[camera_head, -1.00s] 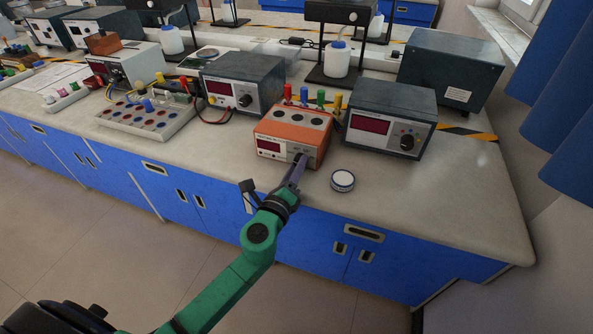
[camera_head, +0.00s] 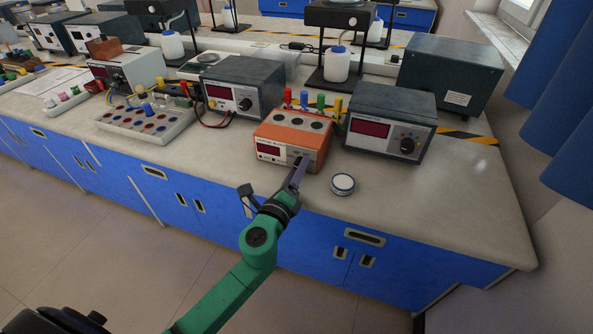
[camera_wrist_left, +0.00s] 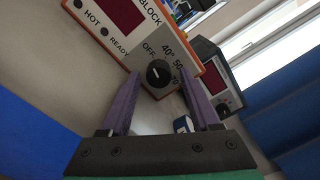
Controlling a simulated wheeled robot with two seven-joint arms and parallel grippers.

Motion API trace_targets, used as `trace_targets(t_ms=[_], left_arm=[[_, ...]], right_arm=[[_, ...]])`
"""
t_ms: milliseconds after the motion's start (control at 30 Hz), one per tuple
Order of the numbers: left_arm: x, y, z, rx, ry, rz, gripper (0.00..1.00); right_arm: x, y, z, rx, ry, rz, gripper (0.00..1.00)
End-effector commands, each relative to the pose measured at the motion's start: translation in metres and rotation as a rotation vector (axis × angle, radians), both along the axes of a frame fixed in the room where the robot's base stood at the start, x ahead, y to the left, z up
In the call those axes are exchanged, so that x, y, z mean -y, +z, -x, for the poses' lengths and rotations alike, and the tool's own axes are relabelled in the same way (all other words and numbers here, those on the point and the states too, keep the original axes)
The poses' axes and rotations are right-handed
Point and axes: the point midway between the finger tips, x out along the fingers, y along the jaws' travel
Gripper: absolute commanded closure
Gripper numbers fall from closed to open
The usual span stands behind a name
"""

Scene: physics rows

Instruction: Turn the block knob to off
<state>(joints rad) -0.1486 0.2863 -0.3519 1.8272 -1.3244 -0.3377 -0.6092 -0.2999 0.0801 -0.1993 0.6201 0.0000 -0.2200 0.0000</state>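The orange block heater (camera_head: 291,136) stands near the bench's front edge, with a dark display and colored plugs at its top. Its black knob (camera_wrist_left: 158,73) shows in the left wrist view on a grey panel marked OFF, 40°, 50 and a partly hidden 70. A small pale mark is on the knob, but its exact setting is hard to read. My left gripper (camera_head: 301,165) is at the front panel. In the left wrist view, its two purple fingers (camera_wrist_left: 160,80) are apart, one on each side of the knob; contact is not clear. My right gripper is not in view.
A small round white-and-blue container (camera_head: 343,184) lies just right of the gripper. A dark power supply (camera_head: 391,120) stands right of the heater and another (camera_head: 243,84) left behind it. A plug tray (camera_head: 147,122) is further left. The bench front right is clear.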

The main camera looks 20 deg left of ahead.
Motion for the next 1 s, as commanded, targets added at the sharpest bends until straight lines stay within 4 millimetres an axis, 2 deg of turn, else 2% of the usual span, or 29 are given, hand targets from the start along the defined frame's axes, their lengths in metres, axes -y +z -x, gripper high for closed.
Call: trace_targets(t_ms=[267, 367, 467, 700, 733, 767, 800, 1000], left_arm=[[-0.001, -0.002, 0.0, -0.004, 0.002, -0.004, 0.31], [-0.001, 0.0, 0.0, -0.001, 0.001, -0.062, 0.31], [-0.001, 0.005, 0.0, 0.009, 0.001, -0.241, 0.31], [-0.002, 0.011, 0.0, 0.048, 0.002, -0.857, 0.31], [-0.002, 0.008, 0.002, 0.052, 0.002, -0.914, 0.31], [-0.002, -0.003, 0.013, 0.05, -0.001, -0.902, 0.31], [-0.002, -0.004, 0.023, 0.052, -0.002, -0.897, 0.31], [-0.005, -0.006, 0.074, 0.052, -0.002, -0.894, 0.31]], right_arm=[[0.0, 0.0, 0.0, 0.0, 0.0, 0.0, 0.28], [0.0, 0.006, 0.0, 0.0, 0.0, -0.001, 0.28], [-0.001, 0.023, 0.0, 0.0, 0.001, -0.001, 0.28], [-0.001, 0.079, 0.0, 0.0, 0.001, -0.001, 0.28], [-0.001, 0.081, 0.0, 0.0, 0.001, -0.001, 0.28], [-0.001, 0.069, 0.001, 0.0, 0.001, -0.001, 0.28], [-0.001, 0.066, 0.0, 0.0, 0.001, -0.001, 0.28], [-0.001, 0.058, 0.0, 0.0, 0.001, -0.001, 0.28]])
